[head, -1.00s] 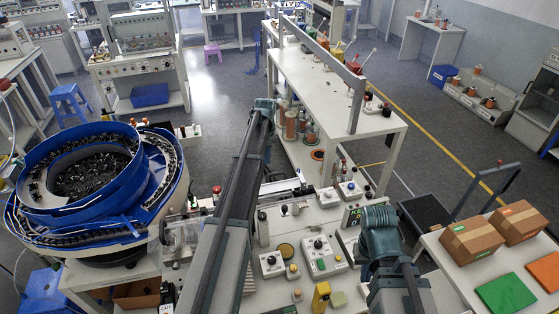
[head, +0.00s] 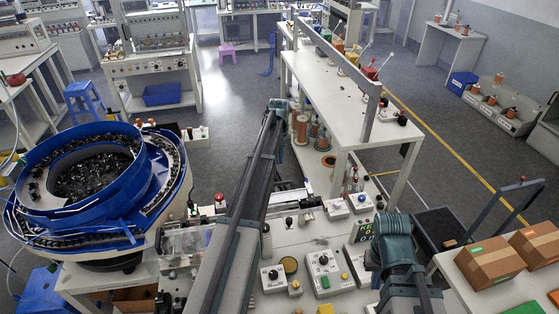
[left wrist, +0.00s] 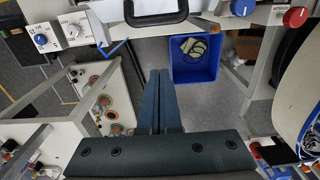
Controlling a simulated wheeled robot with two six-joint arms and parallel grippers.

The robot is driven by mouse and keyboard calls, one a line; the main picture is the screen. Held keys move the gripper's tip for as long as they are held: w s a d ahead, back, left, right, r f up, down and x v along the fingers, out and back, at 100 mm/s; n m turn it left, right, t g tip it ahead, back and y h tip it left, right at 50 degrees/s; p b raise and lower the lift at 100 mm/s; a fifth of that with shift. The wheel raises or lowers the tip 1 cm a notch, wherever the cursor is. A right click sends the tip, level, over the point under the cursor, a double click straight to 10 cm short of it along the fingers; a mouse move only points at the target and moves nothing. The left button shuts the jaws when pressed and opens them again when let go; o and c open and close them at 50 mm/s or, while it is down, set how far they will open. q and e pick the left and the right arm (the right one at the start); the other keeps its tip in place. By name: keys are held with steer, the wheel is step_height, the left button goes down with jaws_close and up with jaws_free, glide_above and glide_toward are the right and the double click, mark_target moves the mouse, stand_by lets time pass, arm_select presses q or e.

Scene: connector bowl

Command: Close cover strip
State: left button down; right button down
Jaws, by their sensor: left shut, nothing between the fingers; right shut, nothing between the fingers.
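I cannot single out a cover strip with certainty. In the head view a blue bowl feeder (head: 70,220) full of small dark parts stands at the left. A clear-walled unit (head: 190,241) sits between it and the panel bench, partly behind my left arm. My left gripper (left wrist: 164,75) shows in the left wrist view, its two dark fingers together and empty, apart from everything around. Its jaws do not show in the head view. My right arm's teal joint shows at lower right there, but the right gripper's jaws are out of sight.
A white bench (head: 345,105) with coloured items runs away at the centre. Cartons (head: 490,263) stand on a table at right. In the left wrist view a blue bin (left wrist: 195,62) stands on the floor beyond the fingers, and a black handle (left wrist: 155,18) crosses the top.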

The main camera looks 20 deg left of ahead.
arm_select(q)
step_height(320, 180, down, 8)
steer(key=f+b, duration=0.1)
steer(key=b, duration=0.7)
steer(key=s+d+r+p, duration=0.2)
steer(key=s, duration=0.1)
steer(key=shift+d+r, duration=0.1)
steer(key=shift+r, duration=0.2)
steer(key=shift+s+p, duration=0.1)
steer(key=shift+p, duration=0.2)
steer(key=shift+s+d+r+t+y, duration=0.15)
steer(key=shift+s+d+t+y, duration=0.05)
steer(key=shift+t+y, duration=0.1)
